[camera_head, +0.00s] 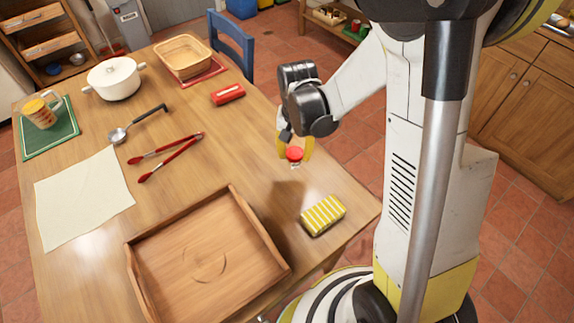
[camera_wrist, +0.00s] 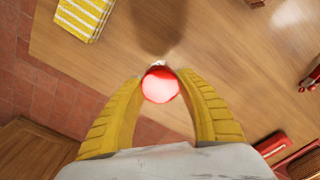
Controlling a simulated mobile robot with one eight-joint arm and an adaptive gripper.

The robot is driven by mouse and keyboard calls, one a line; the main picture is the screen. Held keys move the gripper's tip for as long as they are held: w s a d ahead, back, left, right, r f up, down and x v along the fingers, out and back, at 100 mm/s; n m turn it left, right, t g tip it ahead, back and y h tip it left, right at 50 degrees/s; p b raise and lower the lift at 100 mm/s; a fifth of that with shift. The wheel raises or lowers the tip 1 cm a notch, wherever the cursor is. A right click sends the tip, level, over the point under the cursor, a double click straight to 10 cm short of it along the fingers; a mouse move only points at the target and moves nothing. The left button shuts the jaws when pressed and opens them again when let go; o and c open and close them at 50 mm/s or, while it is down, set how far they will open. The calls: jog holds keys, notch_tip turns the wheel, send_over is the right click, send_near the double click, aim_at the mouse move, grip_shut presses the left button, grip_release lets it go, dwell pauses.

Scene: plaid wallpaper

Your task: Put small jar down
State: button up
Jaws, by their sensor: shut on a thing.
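The small jar (camera_head: 294,156) has a red lid and sits between the yellow fingers of my gripper (camera_head: 295,147). The red lid also shows in the wrist view (camera_wrist: 160,85), with a finger of my gripper (camera_wrist: 161,92) on each side. My gripper is shut on the jar near the right edge of the wooden table (camera_head: 240,140). A shadow lies on the table close by, and the jar looks held above the top. Most of the jar's body is hidden under its lid in the wrist view.
Red tongs (camera_head: 170,154), a ladle (camera_head: 140,122), a red case (camera_head: 228,94), a cloth (camera_head: 82,198), a white pot (camera_head: 115,79) and a basket (camera_head: 182,57) are farther off. Bare tabletop lies left of the jar.

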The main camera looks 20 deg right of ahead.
aim_at(289, 162)
jog(key=shift+w+a+f, duration=0.55)
jog(key=shift+a+f, duration=0.05)
jog(key=shift+a, duration=0.05)
jog(key=shift+f+b, duration=1.2)
jog(key=shift+f, duration=0.75)
jog(key=shift+f, duration=0.15)
jog(key=o, duration=1.3)
jog(key=shift+c, duration=0.2)
